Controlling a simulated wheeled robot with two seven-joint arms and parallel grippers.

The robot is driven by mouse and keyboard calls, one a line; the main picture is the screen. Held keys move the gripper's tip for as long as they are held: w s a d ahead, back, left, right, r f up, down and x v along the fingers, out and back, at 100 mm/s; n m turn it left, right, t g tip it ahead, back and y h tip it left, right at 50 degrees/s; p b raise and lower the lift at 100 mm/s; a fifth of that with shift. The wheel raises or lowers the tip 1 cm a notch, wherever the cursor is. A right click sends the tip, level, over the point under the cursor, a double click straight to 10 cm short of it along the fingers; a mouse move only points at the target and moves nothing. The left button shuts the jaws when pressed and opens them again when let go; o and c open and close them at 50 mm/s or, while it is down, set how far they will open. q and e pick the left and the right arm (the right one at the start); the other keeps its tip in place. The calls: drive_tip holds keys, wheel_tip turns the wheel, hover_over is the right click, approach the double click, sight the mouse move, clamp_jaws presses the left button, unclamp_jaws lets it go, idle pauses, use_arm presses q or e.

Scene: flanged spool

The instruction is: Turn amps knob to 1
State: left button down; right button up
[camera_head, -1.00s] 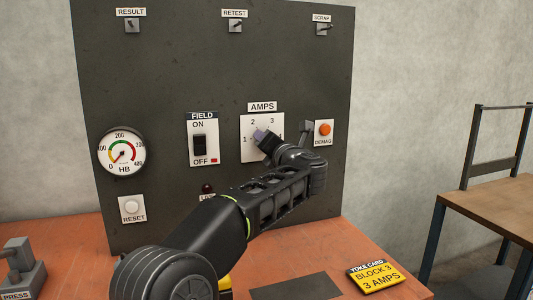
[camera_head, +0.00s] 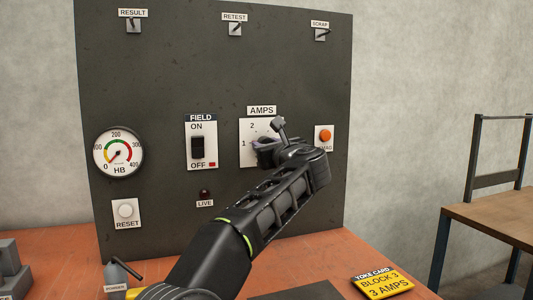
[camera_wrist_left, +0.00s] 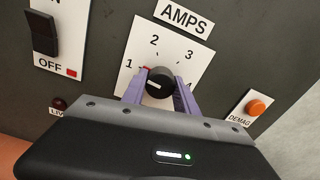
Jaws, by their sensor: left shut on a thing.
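The amps knob (camera_wrist_left: 160,82) is a round black knob on a white dial plate (camera_wrist_left: 190,45) under the AMPS label. In the left wrist view, my left gripper (camera_wrist_left: 159,90) has its two purple fingers on either side of the knob, shut on it. A white mark on the knob's face points left and slightly down, and a red mark lies by the 1. In the head view, my left gripper (camera_head: 265,147) is at the dial (camera_head: 247,128) and hides the knob and the right-hand numbers. My right gripper is not in view.
The field switch (camera_head: 198,147) is left of the dial and the orange demag button (camera_head: 325,136) is right of it. The live lamp (camera_head: 205,194) is dark. The HB gauge (camera_head: 118,153) is further left. A yellow yoke card (camera_head: 382,283) reads block 3, 3 amps.

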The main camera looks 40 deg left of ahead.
use_arm(q)
drive_tip(key=shift+f+n+b, duration=0.1)
drive_tip(key=shift+n+b, duration=0.2)
drive_tip(key=shift+n, duration=0.3)
drive_tip(key=c, duration=0.9)
unclamp_jaws()
drive_tip(key=shift+c, duration=0.2)
drive_tip(key=v, duration=0.7)
drive_tip(key=shift+s+d+b, duration=0.2)
drive_tip(key=shift+d+b, duration=0.2)
